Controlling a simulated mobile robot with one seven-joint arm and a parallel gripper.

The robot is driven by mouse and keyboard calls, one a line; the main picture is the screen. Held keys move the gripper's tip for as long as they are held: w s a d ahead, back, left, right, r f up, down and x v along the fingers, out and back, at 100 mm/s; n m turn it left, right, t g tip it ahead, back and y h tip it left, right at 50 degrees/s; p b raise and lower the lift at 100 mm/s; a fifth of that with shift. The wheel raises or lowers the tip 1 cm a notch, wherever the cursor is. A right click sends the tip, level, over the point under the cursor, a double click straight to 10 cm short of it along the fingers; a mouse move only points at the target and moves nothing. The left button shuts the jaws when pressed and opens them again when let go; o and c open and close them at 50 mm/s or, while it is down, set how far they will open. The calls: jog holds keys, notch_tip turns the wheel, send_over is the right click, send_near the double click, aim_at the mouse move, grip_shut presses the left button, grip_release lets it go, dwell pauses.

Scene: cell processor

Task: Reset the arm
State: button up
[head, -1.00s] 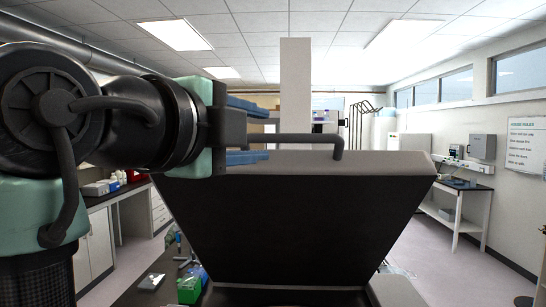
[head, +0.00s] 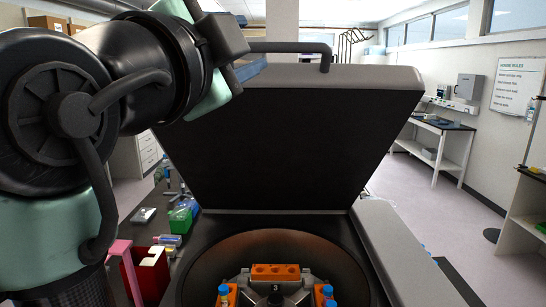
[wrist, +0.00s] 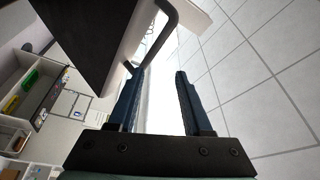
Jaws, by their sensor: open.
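My arm fills the left of the head view. My gripper's blue fingers show partly there (head: 250,70), behind a dark arm part and beside the raised lid. In the wrist view my gripper (wrist: 158,78) is open, with nothing between its two dark blue fingers. The centrifuge's lid (head: 250,140) stands open, with a dark bar handle (head: 290,47) along its top edge. The handle also shows in the wrist view (wrist: 172,22), its end close to the left fingertip; I cannot tell whether they touch.
The open centrifuge bowl (head: 210,265) holds a rotor with orange tube holders (head: 275,272) and blue-capped tubes. A red box (head: 150,275) and a green box (head: 181,221) sit left of it on the dark bench. A side table (head: 440,123) stands at the right, with free floor before it.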

jog(key=s+d+f+n+t+y+b, duration=0.2)
jog(key=s+n+t+y, duration=0.1)
jog(key=s+n, duration=0.3)
jog(key=s+d+f+n+t+y+b, duration=0.1)
jog(key=s+n+t, duration=0.4)
jog(key=n, duration=0.5)
jog(key=shift+s+d+f+y+b, duration=0.45)
jog(key=shift+s+f+y, duration=0.3)
jog(key=shift+s+y, duration=0.2)
